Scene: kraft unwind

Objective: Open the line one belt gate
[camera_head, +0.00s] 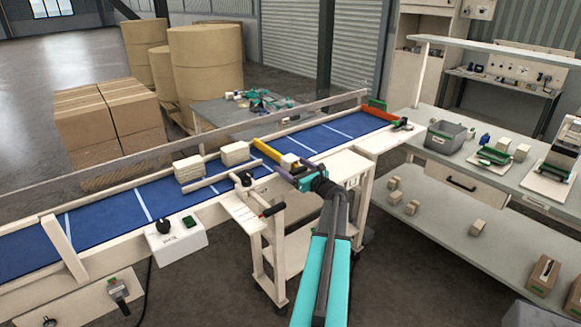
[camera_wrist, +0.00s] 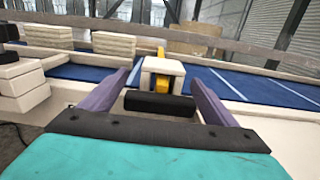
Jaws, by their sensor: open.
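A yellow gate bar (camera_head: 273,155) lies slantwise across the blue belt (camera_head: 100,217) in the head view. At its near end is a pale block (camera_head: 289,160), which shows in the wrist view as a white housing (camera_wrist: 150,66) with a yellow part (camera_wrist: 161,79) in it. A black bar-shaped handle (camera_wrist: 160,104) sits in front of this housing. My gripper (camera_head: 296,168) is at the belt's near edge, by the housing. In the wrist view its purple fingers (camera_wrist: 162,82) are open, one on each side of the handle, with visible gaps.
Pale block stacks (camera_head: 188,168) stand on the belt to the left. A lever with a black handle (camera_head: 272,211) stands by the near rail, left of my arm. A red-orange bar (camera_head: 372,108) crosses the belt's far end. A workbench (camera_head: 465,180) stands right.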

